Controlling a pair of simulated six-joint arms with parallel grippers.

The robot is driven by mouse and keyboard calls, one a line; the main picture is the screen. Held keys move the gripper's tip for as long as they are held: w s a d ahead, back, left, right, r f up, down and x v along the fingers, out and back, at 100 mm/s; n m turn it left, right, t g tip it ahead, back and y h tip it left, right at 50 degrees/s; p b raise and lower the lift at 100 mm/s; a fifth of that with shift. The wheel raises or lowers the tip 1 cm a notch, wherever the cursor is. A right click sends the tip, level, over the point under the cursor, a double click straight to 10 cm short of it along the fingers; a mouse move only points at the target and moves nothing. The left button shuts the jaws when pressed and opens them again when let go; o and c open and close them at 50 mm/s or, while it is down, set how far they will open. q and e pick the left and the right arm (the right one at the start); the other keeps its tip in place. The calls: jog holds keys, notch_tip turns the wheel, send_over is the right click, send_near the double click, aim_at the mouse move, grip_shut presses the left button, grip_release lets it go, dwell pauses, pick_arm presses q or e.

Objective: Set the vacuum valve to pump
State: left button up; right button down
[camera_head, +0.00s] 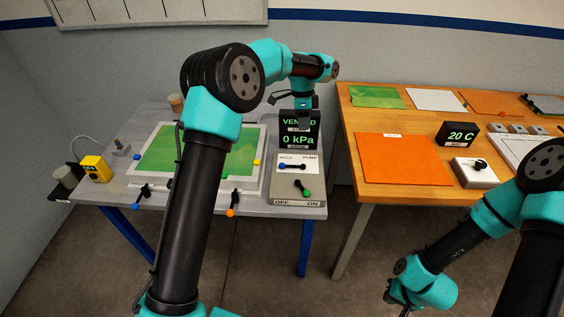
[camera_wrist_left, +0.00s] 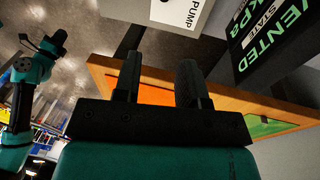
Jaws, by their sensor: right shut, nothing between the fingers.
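The vacuum valve is a small lever (camera_head: 292,166) with a blue tip on a white plate, on a grey control box (camera_head: 282,200). My right gripper (camera_head: 396,298) is low at the bottom right, shut and empty.
A green-tipped switch (camera_head: 303,188) with OFF and ON labels sits below the valve, tip to the right. A framed tray (camera_head: 258,178) with a green sheet is to its left. An orange-topped table (camera_head: 350,110) stands right, across a gap.

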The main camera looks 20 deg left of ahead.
aim_at(289, 165)
pick_arm(q)
jog(key=shift+g+y, duration=0.3)
jog(key=shift+y, duration=0.2)
jog(key=a, duration=0.4)
jog(key=shift+a+f, duration=0.15)
jog(key=shift+a, duration=0.15)
jog(key=s+f, duration=0.1)
jog(key=f, duration=0.4)
jog(key=s+f, duration=0.1)
jog(key=f, duration=0.5)
jog(key=s+d+f, duration=0.1)
jog(key=f, duration=0.5)
jog(key=shift+s, duration=0.2)
grip_shut()
